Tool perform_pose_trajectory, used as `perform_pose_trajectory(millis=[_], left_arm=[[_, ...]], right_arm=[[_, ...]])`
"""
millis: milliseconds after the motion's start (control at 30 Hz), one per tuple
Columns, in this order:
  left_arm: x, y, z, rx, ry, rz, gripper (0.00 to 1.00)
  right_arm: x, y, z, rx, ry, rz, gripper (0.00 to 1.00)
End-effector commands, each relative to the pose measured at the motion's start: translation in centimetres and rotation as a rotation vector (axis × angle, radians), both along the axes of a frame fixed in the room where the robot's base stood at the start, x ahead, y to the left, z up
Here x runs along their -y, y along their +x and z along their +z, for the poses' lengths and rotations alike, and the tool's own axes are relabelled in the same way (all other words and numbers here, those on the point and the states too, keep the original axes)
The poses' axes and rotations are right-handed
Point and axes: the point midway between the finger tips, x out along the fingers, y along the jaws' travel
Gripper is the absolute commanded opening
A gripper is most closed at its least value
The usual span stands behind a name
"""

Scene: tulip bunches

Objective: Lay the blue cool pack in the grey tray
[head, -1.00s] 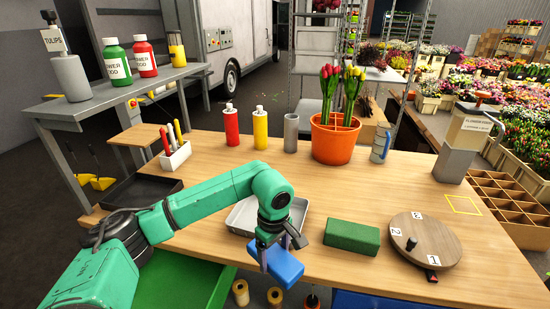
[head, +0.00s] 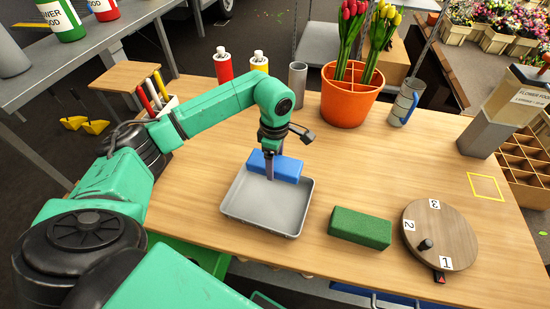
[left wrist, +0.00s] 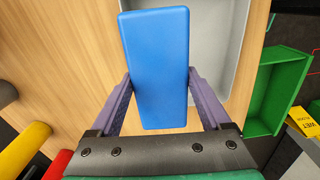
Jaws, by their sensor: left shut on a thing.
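The blue cool pack (head: 275,166) is held by my left gripper (head: 270,170) above the far edge of the grey tray (head: 265,212). In the left wrist view the cool pack (left wrist: 155,65) sits between the two purple fingers (left wrist: 158,95), and part of the grey tray (left wrist: 222,60) shows behind it. The near part of the tray is bare and empty in the head view. The pack's exact height over the tray is hard to tell. My right gripper does not show.
A green block (head: 360,227) lies right of the tray, with a numbered round turntable (head: 440,235) beyond it. An orange pot of tulips (head: 347,98), a grey cylinder (head: 297,84) and red and yellow bottles (head: 258,62) stand behind. Wood between tray and pot is clear.

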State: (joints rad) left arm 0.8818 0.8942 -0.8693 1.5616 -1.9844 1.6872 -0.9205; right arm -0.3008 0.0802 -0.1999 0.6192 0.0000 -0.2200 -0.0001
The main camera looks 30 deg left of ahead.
Motion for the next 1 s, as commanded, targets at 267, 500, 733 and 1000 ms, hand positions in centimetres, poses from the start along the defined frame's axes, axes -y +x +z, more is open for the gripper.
perform_pose_trajectory(millis=[267,500,733,1000], left_arm=[[0.0,0.0,-1.9,0.0,0.001,0.0,0.03],[0.0,0.1,-4.4,0.001,0.0,0.0,0.03],[0.0,0.1,-6.0,0.0,0.0,0.0,0.03],[0.0,0.1,-6.0,0.001,0.0,0.0,0.03]], right_arm=[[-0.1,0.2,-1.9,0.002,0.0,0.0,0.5],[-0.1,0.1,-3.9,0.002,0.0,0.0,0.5],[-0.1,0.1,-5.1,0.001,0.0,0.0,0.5],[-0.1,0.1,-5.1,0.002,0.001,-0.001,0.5]])
